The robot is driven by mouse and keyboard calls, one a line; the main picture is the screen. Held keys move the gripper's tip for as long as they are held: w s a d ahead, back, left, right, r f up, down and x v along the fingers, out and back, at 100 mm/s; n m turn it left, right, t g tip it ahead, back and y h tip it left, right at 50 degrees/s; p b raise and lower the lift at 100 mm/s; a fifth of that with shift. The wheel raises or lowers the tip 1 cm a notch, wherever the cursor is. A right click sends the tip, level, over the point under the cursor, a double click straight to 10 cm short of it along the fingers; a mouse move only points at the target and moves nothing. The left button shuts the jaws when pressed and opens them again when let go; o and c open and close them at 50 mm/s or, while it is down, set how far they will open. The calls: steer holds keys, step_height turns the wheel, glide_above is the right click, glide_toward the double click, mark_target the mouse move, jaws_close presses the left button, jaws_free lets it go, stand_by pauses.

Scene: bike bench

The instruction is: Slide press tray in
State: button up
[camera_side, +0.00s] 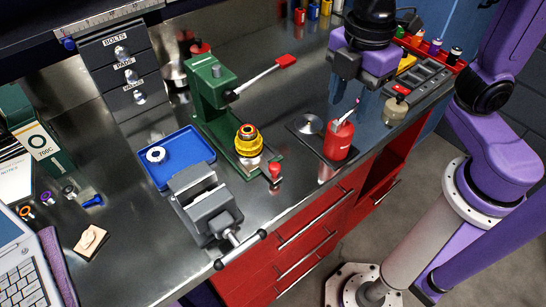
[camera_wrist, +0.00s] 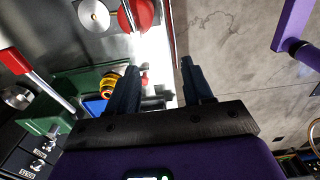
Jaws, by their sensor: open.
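The green press (camera_side: 212,95) stands on the steel bench with its red-tipped lever (camera_side: 268,72) sticking out to the right. At its foot is a tray (camera_side: 249,161) that carries a yellow and orange ring-shaped part (camera_side: 247,138). A red knob (camera_side: 275,170) stands at the tray's front end. How far the tray sits out is hard to tell. My gripper (camera_side: 349,88) is open and empty, above the bench to the right of the press, apart from the tray. In the wrist view my gripper (camera_wrist: 160,85) has its fingers spread, with the yellow part (camera_wrist: 111,84) beyond the left finger.
A red can (camera_side: 339,139) and a round metal disc (camera_side: 309,124) stand on a dark pad right of the press. A grey vise (camera_side: 206,204) and a blue tray (camera_side: 186,150) with a white ring are left of it. Red drawers (camera_side: 310,228) lie below the bench edge.

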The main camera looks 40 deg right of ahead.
mark_target(274, 165)
steer(key=w+a+r+n, duration=0.3)
steer(key=w+a+n, duration=0.25)
steer(key=a, duration=0.55)
steer(key=f, duration=1.7)
steer(key=shift+w+d, duration=0.1)
steer(key=shift+w, duration=0.25)
jaws_close()
